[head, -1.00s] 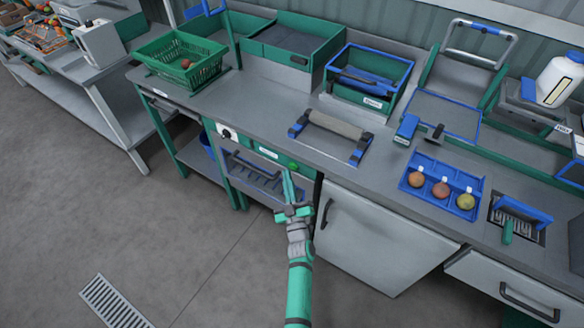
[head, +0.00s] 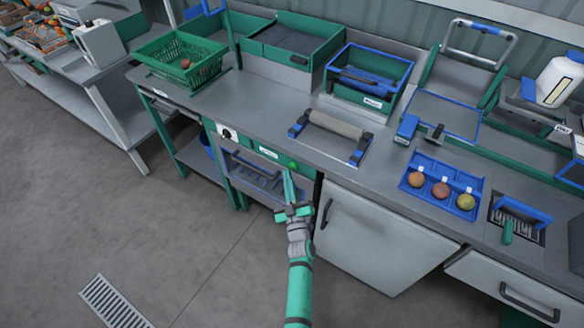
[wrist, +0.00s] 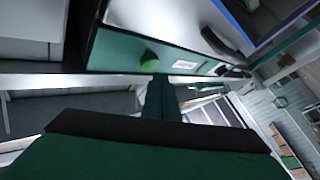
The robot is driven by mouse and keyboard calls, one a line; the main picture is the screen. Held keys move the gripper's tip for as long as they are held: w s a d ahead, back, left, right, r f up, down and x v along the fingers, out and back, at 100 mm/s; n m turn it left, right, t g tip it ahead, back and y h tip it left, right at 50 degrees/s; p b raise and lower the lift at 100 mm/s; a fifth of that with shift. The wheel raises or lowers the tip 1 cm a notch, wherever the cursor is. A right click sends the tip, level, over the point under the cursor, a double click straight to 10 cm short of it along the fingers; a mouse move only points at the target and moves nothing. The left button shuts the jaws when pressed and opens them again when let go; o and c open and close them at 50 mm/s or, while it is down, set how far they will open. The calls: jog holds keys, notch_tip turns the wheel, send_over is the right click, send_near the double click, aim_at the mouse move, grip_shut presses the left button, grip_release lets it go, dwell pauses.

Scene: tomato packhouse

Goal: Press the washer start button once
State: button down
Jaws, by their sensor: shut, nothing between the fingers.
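The washer (head: 252,178) is built in under the counter, with a green control strip along its top. The green round start button (head: 293,166) sits at the right end of that strip. In the wrist view the button (wrist: 150,62) shows just beyond my fingertips. My gripper (head: 288,174) is shut and empty, its fingers pointing at the strip just below the button.
The washer's handle bar (head: 255,164) runs below the strip. A white cabinet door (head: 365,238) with a dark handle is to the right. The floor in front is clear.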

jog(key=shift+w+d, duration=0.2)
jog(key=shift+w, duration=0.1)
jog(key=shift+w+d, duration=0.3)
jog(key=shift+w, duration=0.05)
dwell(0.9)
dwell(0.4)
jog(key=shift+s+a, duration=0.55)
jog(key=shift+s, duration=0.2)
jog(key=shift+s+a, duration=0.75)
jog(key=shift+s, duration=0.25)
jog(key=shift+s+a, duration=0.7)
jog(key=shift+s, duration=0.3)
